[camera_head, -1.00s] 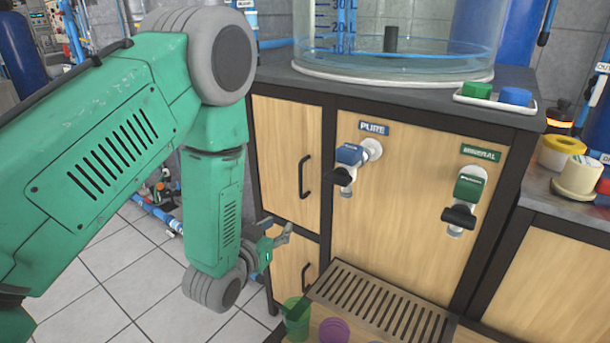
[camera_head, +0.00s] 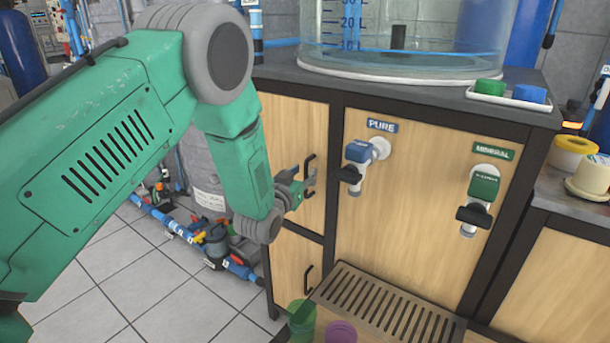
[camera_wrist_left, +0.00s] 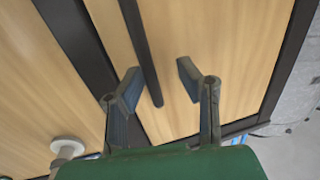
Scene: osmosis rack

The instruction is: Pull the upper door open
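The upper door (camera_head: 290,125) is a light wood panel in a black frame on the left of the cabinet front, and it looks shut. Its black bar handle (camera_head: 310,160) is partly covered by my left gripper (camera_head: 299,179). In the left wrist view the two fingers of my left gripper (camera_wrist_left: 158,76) stand apart. The handle (camera_wrist_left: 141,45) runs between them in that picture, over the wood of the upper door (camera_wrist_left: 220,40). I see no finger clearly pressing on the handle. My right gripper is in no view.
A lower door with its own handle (camera_head: 307,280) is below. To the right are the blue PURE tap (camera_head: 359,152) and green MINERAL tap (camera_head: 483,187), above a slatted drip grate (camera_head: 385,305). Green (camera_head: 301,318) and purple (camera_head: 340,332) cups stand at the bottom.

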